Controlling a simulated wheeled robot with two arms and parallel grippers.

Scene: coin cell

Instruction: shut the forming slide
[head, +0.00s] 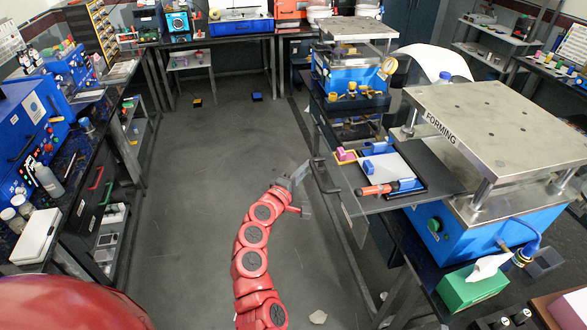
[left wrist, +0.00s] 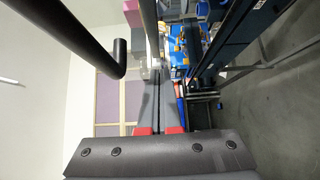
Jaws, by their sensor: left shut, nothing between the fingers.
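The forming slide (head: 440,178) is a dark flat tray under the raised metal plate marked FORMING. It is out, jutting left over the aisle, with small coloured items and a white sheet on it. A dark bar handle (head: 319,176) stands at its left end. My left gripper (head: 300,172) is shut and empty just left of the handle; I cannot tell whether they touch. In the left wrist view the shut fingers (left wrist: 156,85) point away from the camera, and a black bent bar, apparently the handle (left wrist: 120,50), lies to their left. My right gripper is not in view.
The blue forming machine (head: 470,240) stands on the right bench, with a green tissue box (head: 472,288) in front. A second press (head: 350,70) stands behind. Benches with blue equipment (head: 25,110) line the left.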

